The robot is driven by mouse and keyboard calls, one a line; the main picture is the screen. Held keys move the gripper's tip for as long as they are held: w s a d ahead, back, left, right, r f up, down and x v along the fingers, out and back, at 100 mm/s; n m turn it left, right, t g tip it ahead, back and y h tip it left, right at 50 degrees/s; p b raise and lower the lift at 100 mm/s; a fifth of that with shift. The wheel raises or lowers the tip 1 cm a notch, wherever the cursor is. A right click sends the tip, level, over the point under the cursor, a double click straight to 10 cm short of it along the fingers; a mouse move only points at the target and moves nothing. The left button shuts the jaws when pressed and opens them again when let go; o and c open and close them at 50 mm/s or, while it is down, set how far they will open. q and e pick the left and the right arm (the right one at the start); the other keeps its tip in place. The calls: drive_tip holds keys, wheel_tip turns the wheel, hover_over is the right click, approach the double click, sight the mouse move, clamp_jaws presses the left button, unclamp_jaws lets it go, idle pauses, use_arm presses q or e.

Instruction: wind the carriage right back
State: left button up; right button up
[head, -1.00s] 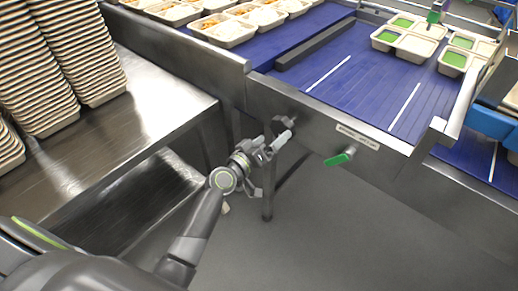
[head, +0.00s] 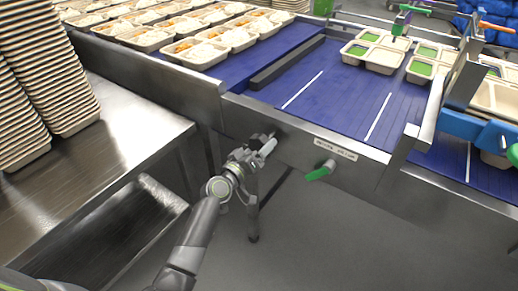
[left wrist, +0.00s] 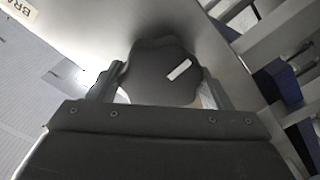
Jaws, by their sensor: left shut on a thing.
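A dark lobed knob (left wrist: 165,72) with a white mark on its face fills the middle of the left wrist view. It sits at the steel side panel of the blue conveyor. My left gripper (head: 263,146) is shut on this knob, with one finger on each side of it. In the head view the gripper and wrist largely hide the knob. I cannot tell surely which part is the carriage; a frame with a green fitting (head: 402,19) stands over the far belt. My right gripper is not in view.
A green lever (head: 320,171) sticks out of the panel right of my gripper, below a label (head: 335,148). Filled trays (head: 196,54) stand on the left belt. Tray stacks (head: 68,115) stand on a steel table (head: 125,115) at left. The grey floor (head: 330,250) in front is clear.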

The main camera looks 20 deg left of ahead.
use_arm(q)
drive_tip(key=shift+f+m+b, duration=0.2)
drive_tip(key=shift+m+b, duration=0.4)
drive_tip(key=shift+b, duration=0.1)
drive_tip(key=shift+m+b, duration=0.5)
drive_tip(key=shift+m, duration=0.2)
drive_tip(key=shift+r+m, duration=0.2)
drive_tip(key=shift+m, duration=0.1)
